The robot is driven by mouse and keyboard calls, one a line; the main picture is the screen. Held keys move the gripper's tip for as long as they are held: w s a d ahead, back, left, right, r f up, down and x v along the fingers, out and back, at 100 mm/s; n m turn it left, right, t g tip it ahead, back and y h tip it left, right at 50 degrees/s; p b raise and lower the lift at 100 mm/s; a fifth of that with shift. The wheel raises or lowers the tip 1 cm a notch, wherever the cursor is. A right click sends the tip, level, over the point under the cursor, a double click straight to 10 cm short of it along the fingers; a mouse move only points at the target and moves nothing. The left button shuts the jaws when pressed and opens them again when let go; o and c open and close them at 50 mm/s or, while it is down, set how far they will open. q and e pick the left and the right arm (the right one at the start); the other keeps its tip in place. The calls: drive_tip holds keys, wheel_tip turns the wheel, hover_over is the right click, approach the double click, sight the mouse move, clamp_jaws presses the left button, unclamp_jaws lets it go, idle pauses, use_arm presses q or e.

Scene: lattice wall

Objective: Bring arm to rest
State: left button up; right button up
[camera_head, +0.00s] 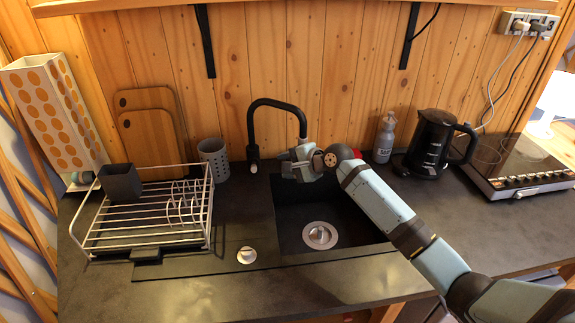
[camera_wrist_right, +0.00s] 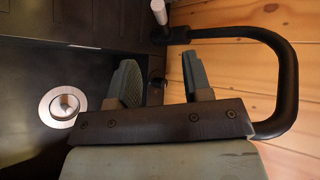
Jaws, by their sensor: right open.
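My right arm (camera_head: 390,205) reaches in from the lower right of the head view, over the sink. Its gripper (camera_head: 290,165) is at the back of the sink, close to the black faucet (camera_head: 276,104). In the right wrist view the two fingers of the right gripper (camera_wrist_right: 162,82) stand apart with nothing between them. The faucet (camera_wrist_right: 290,75) curves along the right side there, and I cannot tell whether the gripper touches it. My left gripper is not in view.
The dark sink (camera_head: 290,215) has a round drain (camera_head: 320,235). A wire dish rack (camera_head: 150,220) stands left. A spray bottle (camera_head: 384,140), black kettle (camera_head: 432,142) and cooktop (camera_head: 515,165) are on the right. A wooden wall (camera_head: 340,70) rises behind. The front counter (camera_head: 200,295) is clear.

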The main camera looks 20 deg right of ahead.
drive_tip(key=s+a+f+n+g, duration=0.1)
drive_tip(key=s+f+n, duration=0.1)
drive_tip(key=s, duration=0.4)
drive_tip(key=s+a+f+n+g+h, duration=0.1)
drive_tip(key=s+f+n, duration=0.2)
drive_tip(key=s, duration=0.4)
drive_tip(key=s+a+f+n+g+h, duration=0.1)
drive_tip(key=s+f+n, duration=0.1)
drive_tip(key=s+f, duration=0.3)
drive_tip(key=shift+s+a+n, duration=0.2)
drive_tip(key=shift+s, duration=0.3)
drive_tip(key=shift+s+a+n, duration=0.2)
drive_tip(key=shift+s, duration=0.3)
drive_tip(key=s+d+r+n+g+h, duration=0.1)
drive_tip(key=s+d+n+g+h, duration=0.2)
drive_tip(key=s, duration=1)
drive_tip(key=s+d+r+n+h, duration=0.1)
drive_tip(key=s+d+n+h, duration=0.25)
drive_tip(key=s, duration=0.95)
drive_tip(key=w+a+f+n+t+y, duration=0.1)
drive_tip(key=w+a+f+t+y, duration=0.1)
drive_tip(key=f, duration=0.4)
drive_tip(key=w+a+f+n+t+y, duration=0.1)
drive_tip(key=w+a+f+t+y, duration=0.1)
drive_tip(key=w+a+f+t, duration=0.2)
wheel_tip(320, 180, down, 3)
drive_tip(key=shift+a+f+t+p, duration=0.2)
drive_tip(key=shift+t+p, duration=0.25)
drive_tip(key=shift+t, duration=0.25)
drive_tip(key=shift+r, duration=0.1)
